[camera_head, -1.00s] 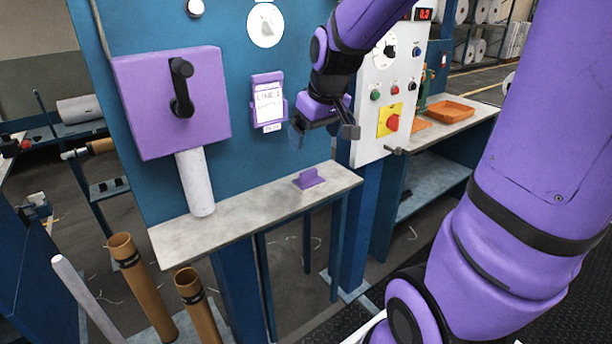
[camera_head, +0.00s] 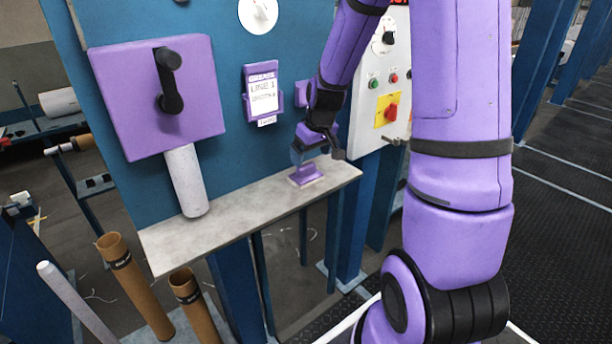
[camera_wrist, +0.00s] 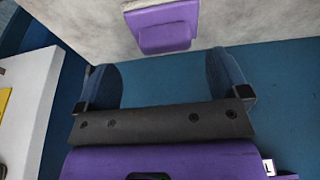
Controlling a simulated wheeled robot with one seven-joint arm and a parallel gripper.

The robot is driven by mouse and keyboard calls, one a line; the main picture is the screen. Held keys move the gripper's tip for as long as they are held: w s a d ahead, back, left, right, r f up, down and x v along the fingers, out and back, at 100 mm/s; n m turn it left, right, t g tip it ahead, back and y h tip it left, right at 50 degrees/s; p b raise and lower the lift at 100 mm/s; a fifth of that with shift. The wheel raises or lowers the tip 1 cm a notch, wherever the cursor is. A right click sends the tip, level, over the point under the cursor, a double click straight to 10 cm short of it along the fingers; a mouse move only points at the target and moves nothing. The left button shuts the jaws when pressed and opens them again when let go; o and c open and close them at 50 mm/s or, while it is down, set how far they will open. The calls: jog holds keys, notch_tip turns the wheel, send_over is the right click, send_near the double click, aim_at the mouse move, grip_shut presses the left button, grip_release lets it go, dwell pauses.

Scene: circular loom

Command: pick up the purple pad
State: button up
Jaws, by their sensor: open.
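The purple pad (camera_head: 305,175) lies on the narrow grey shelf (camera_head: 215,222) close to its right end, with an upright tab on top. In the wrist view the pad (camera_wrist: 163,27) is at the top middle, ahead of my fingers and between their lines. My gripper (camera_head: 318,152) is just above the pad in the head view and partly overlaps its tab. In the wrist view my gripper (camera_wrist: 172,82) is open and empty, its two fingers apart on either side. Whether a finger touches the pad cannot be told.
A blue panel (camera_head: 225,90) rises behind the shelf, with a purple label holder (camera_head: 263,92) and a purple box with a black lever (camera_head: 160,95). A white control panel (camera_head: 378,110) stands to the right.

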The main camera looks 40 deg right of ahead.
aim_at(306, 165)
jog(key=shift+a+x, duration=0.15)
jog(key=shift+x, duration=1.25)
jog(key=shift+a+x, duration=0.15)
jog(key=shift+x, duration=1.25)
jog(key=shift+r, duration=0.1)
jog(key=c, duration=0.6)
